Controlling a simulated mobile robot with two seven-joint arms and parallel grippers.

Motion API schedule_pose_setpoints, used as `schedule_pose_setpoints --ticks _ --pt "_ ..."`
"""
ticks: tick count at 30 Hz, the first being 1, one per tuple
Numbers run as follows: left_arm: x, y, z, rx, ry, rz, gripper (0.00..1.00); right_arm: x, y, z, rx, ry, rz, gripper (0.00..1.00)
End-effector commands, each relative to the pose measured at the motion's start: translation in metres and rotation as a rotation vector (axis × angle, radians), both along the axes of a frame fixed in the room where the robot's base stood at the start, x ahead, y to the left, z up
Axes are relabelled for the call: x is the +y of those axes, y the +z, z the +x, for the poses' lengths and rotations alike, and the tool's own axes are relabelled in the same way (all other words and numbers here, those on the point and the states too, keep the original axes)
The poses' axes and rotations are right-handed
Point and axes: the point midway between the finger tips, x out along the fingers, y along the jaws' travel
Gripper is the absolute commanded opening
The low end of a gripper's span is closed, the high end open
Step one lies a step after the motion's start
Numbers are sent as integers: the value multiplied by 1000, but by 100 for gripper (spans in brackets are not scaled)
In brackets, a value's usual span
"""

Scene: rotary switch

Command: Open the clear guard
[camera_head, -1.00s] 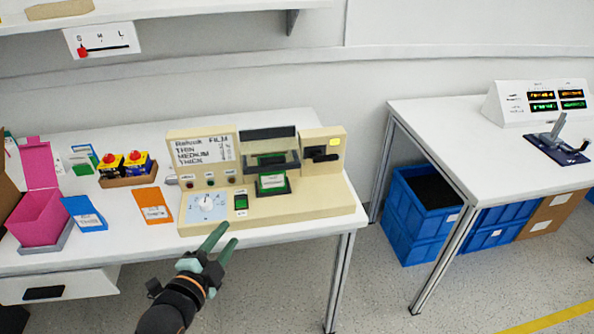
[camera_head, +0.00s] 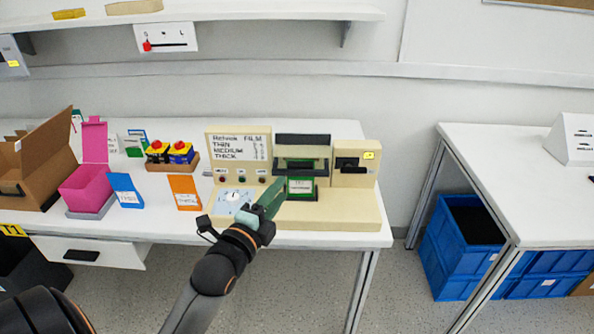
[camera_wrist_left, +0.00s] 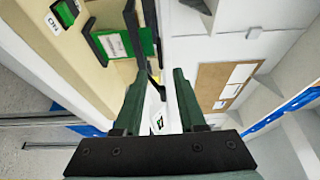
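The beige machine (camera_head: 330,211) stands on the white table, with a framed bay (camera_head: 303,141) at its centre. A dark-edged panel crosses the bay, with a green, white-labelled part (camera_head: 301,187) below. The clear guard seems to be at this bay; its see-through surface is hard to make out. My left gripper (camera_head: 277,190) is just in front of the bay, over the machine's front deck. In the left wrist view my left gripper (camera_wrist_left: 160,80) is open, its fingers apart, with a thin black bar (camera_wrist_left: 151,72) showing between them; I cannot tell if they touch. My right gripper is out of view.
A white dial (camera_head: 234,197) sits on the machine's deck, left of my gripper. Left along the table stand an orange card (camera_head: 184,193), a blue holder (camera_head: 125,191), a pink box (camera_head: 88,190) and a cardboard box (camera_head: 40,165). A second table (camera_head: 500,165) is at right.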

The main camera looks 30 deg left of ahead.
Motion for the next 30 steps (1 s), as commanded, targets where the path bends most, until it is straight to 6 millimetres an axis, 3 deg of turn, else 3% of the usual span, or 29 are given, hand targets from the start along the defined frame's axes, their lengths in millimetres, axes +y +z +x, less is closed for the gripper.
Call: schedule_pose_setpoints --ticks 9,15,28,30 --pt "8 1 55 -1 0 -3 40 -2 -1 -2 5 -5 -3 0" --pt "12 0 78 1 0 -2 40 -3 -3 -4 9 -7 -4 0" --pt "14 0 87 1 -1 -2 40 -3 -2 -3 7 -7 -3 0" --pt "13 0 87 1 -1 -2 34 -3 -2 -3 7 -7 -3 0"
